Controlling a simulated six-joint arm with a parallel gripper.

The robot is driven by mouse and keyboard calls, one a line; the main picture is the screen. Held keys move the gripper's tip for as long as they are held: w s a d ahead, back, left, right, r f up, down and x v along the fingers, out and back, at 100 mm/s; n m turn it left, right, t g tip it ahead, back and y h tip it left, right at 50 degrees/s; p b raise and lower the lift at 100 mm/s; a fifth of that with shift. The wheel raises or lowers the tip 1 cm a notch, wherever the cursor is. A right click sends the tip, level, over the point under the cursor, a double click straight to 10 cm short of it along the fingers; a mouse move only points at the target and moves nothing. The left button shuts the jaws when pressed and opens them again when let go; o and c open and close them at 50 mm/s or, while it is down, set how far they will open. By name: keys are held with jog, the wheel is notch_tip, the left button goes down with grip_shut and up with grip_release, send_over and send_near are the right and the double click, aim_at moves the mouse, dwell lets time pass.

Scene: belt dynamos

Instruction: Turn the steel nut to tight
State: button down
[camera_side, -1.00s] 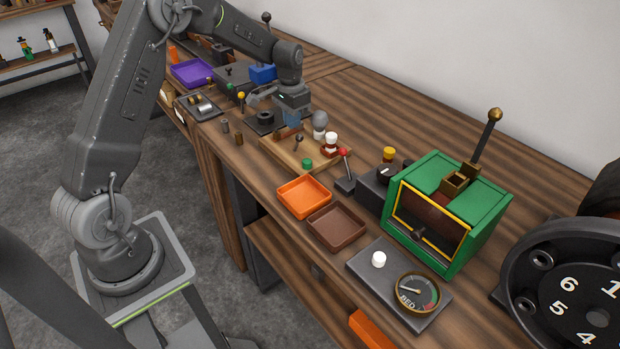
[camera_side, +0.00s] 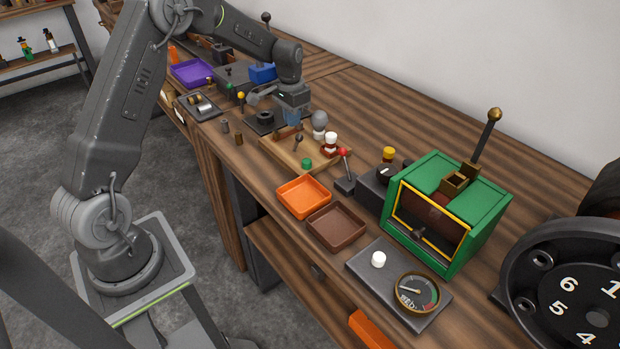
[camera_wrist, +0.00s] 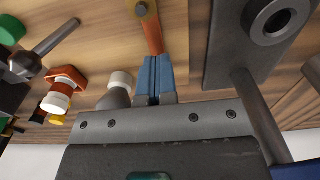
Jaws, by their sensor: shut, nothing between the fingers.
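A dark round ring with a central hole (camera_wrist: 276,18) sits on a grey plate (camera_wrist: 232,50) at the upper right of the wrist view. It also shows in the side view (camera_side: 265,117), left of my gripper. I cannot tell for sure whether it is the steel nut. My gripper (camera_side: 292,122) points down over the workbench. Its blue fingers (camera_wrist: 155,62) are together with nothing between them.
A wooden board with a grey knob (camera_side: 320,121), a red-and-white piece (camera_side: 331,144) and a green cap (camera_side: 307,163) lies close to my gripper. Orange (camera_side: 304,213) and brown (camera_side: 336,246) trays, a red-tipped lever (camera_side: 343,153) and a green box (camera_side: 487,207) stand nearer the camera.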

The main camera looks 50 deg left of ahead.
jog(key=shift+s+a+f, duration=0.15)
jog(key=shift+s+f, duration=0.3)
jog(key=shift+f, duration=0.25)
jog(key=shift+s, duration=0.25)
jog(key=shift+r, duration=0.15)
notch_tip(320, 180, up, 6)
jog(key=shift+w, duration=0.15)
